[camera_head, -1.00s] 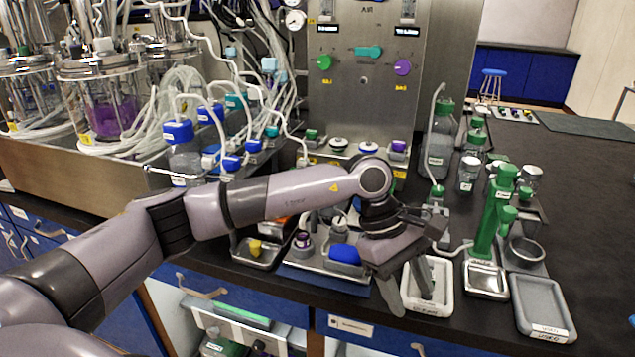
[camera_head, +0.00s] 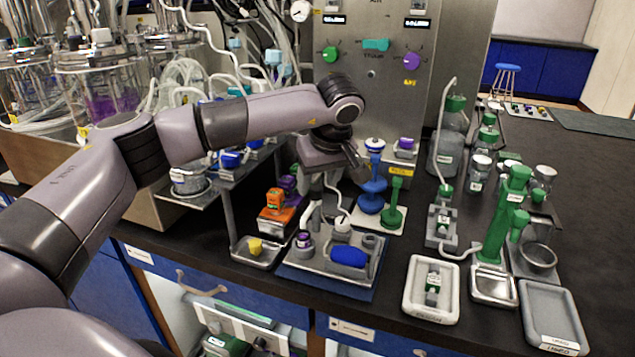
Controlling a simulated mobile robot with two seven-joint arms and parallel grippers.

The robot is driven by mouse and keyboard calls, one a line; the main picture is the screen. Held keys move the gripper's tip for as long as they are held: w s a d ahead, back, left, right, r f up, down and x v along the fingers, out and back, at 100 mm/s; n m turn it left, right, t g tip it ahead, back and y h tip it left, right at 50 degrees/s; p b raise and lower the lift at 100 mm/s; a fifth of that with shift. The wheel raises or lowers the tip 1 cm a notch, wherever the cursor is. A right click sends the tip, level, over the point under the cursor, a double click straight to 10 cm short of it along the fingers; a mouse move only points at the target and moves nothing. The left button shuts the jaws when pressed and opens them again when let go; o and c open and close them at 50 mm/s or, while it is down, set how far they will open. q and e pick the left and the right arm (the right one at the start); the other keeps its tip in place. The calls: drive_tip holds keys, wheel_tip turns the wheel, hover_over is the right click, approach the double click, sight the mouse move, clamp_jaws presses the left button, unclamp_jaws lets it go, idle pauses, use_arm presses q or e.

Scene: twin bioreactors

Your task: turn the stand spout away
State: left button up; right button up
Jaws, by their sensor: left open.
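A green stand (camera_head: 502,222) stands upright at the right of the bench, with a short side arm near its top and a small metal tray (camera_head: 493,287) at its foot. A grey block with a pale curved tube (camera_head: 338,207) stands left of the middle, on a platform with a blue pad (camera_head: 348,257). I cannot tell for sure which of these carries the stand spout. My left gripper (camera_head: 336,172) is open, above and behind the platform, close to the pale tube. Its fingers are partly hidden by its own body, and I see nothing held. My right gripper is out of view.
Blue and green stands (camera_head: 371,190) are just right of my left gripper. An orange block (camera_head: 276,212) is to its left. A white tray with a small bottle (camera_head: 432,288) and a grey tray (camera_head: 553,317) lie at the front right.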

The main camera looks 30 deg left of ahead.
use_arm(q)
drive_tip(key=shift+w+a+f, duration=0.15)
drive_tip(key=shift+a+f, duration=0.1)
drive_tip(key=shift+f, duration=0.4)
clamp_jaws()
